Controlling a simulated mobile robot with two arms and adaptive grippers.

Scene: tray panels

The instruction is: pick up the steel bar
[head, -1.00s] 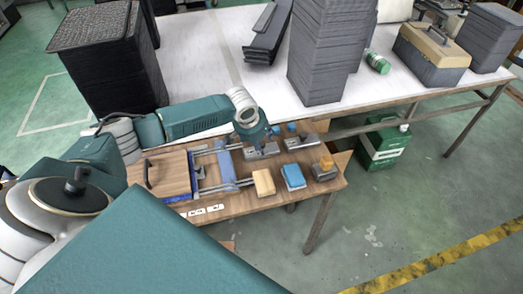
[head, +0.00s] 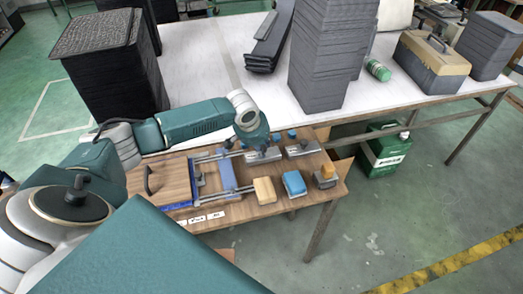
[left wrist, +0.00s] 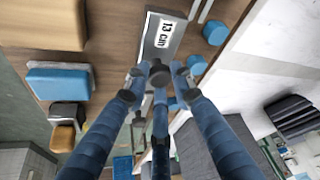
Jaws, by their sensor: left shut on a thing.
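A flat grey steel bar (head: 264,157) lies on the wooden side table, with a second grey metal piece (head: 303,149) to its right. In the left wrist view the bar (left wrist: 157,50) carries a white "13 cm" label. My left gripper (head: 256,143) points down at the bar, and in the left wrist view its fingers (left wrist: 160,76) close together at the bar's end. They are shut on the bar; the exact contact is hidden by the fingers. I see no clear gap between bar and tabletop. My right gripper is not in view.
A blue-railed frame (head: 226,178) and a wooden panel with a handle (head: 168,179) lie left. A white table (head: 215,50) with tall stacks stands behind.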

